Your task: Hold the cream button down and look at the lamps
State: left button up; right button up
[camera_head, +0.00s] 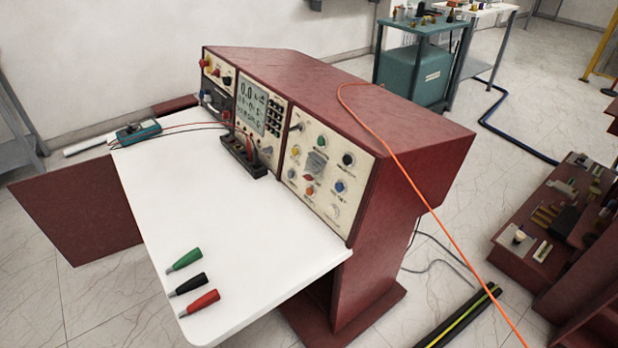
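A dark red test console stands on a white-topped bench, with cream front panels facing left. On its right-hand panel (304,196) is a round cream knob or button (333,211) near the lower right. Neither of my grippers is in view, and nothing touches the panel.
Green (184,261), black (189,284) and red (202,302) plugs lie on the white benchtop (175,205). A multimeter (138,131) lies at its far left. A black terminal block (242,157) stands before the middle panel. An orange cable (400,165) crosses the console. The benchtop's middle is clear.

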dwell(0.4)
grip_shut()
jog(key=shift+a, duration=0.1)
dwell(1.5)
